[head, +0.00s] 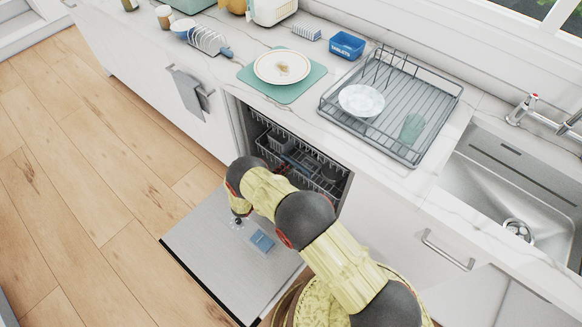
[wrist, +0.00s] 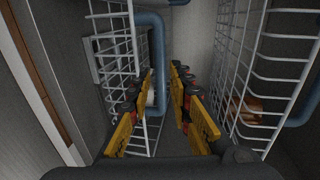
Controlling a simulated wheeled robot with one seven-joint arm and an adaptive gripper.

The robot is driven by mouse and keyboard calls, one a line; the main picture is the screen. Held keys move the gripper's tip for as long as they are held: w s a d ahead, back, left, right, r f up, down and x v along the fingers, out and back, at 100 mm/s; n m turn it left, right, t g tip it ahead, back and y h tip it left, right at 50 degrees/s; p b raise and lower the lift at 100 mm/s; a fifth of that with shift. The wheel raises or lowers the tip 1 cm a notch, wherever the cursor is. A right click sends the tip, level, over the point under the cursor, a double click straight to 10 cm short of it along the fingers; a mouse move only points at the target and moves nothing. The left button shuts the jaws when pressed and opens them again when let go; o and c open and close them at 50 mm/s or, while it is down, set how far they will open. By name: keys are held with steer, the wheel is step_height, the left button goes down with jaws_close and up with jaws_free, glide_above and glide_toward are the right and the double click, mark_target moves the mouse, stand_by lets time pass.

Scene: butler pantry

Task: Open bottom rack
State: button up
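The dishwasher door (head: 215,265) is folded down flat, and a white wire rack (head: 335,190) with a basket and dishes shows inside the opening. My arm covers part of the opening and hides my gripper in the head view. In the wrist view my gripper (wrist: 154,84) is inside the dishwasher, its yellow fingers apart. White wire racks stand on the left (wrist: 115,60) and right (wrist: 265,75) of the fingers. The left finger is close to the left wires; I cannot tell whether it touches. I cannot tell which rack is the bottom one.
A blue pipe (wrist: 160,50) runs beyond the fingers. A brown object (wrist: 243,108) sits in the right rack. The counter above holds a dish drainer (head: 436,108) and a plate (head: 282,67). The wooden floor at left is clear.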

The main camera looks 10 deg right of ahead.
steer(key=shift+b+x, duration=0.4)
steer(key=shift+x, duration=1.65)
steer(key=shift+c, duration=0.3)
steer(key=c, duration=0.4)
jaws_close()
